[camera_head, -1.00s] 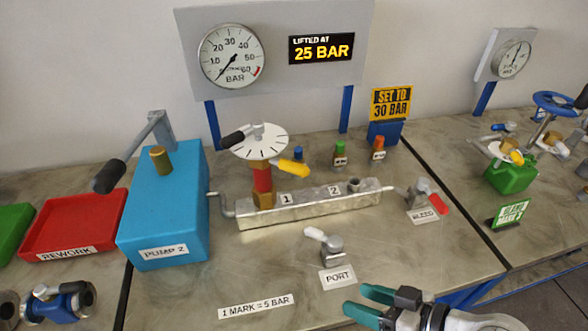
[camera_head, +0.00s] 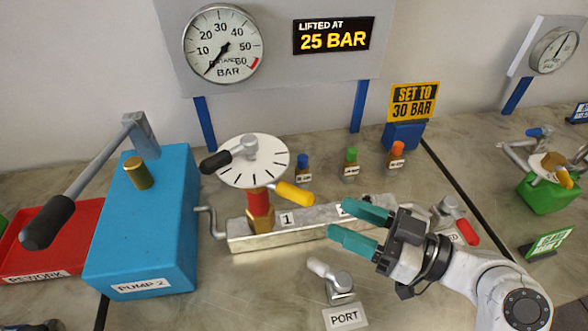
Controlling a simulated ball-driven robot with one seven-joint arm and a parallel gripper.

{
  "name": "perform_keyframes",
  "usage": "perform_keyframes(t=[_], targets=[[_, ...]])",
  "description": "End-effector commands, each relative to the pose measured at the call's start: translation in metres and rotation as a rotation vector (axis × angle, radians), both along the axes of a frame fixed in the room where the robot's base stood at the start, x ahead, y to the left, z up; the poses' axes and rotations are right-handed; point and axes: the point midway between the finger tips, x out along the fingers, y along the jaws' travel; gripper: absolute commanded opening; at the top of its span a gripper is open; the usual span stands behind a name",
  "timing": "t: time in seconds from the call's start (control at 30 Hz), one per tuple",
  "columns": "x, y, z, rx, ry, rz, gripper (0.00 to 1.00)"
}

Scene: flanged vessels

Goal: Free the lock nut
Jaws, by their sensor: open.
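A relief valve with a red body (camera_head: 259,203) stands upright on station 1 of the metal block (camera_head: 270,240). A brass hex piece (camera_head: 259,222) sits at its foot. A white marked dial (camera_head: 240,172) with a black-gripped crank (camera_head: 215,161) is on top. A yellow-handled lever (camera_head: 294,193) sticks out to the right from just below the dial; the nut it joins is mostly hidden, so I cannot tell its shape. My gripper (camera_head: 338,218) is open and empty, its teal fingers pointing left over the block, right of the yellow handle and apart from it.
The blue pump (camera_head: 145,230) with its long lever stands left. The gauge (camera_head: 222,45) needle points low; the display (camera_head: 334,36) reads 25 BAR, a sign (camera_head: 414,103) 30 BAR. Small colour-topped valves (camera_head: 351,162) stand behind the block. The port valve (camera_head: 338,282) stands in front, the red-handled bleed right.

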Motion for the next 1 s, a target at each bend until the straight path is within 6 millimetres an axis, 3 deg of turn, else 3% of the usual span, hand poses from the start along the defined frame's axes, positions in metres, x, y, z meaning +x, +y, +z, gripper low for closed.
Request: perform_keyframes(t=[0.27, 0.7, 1.0], targets=[[0.007, 0.017, 0.002, 0.002, 0.0, 0.005, 0.52], [0.037, 0.085, 0.003, 0.001, -0.001, 0.003, 0.52], [0.043, 0.099, 0.0, 0.001, -0.001, 0.0, 0.52]])
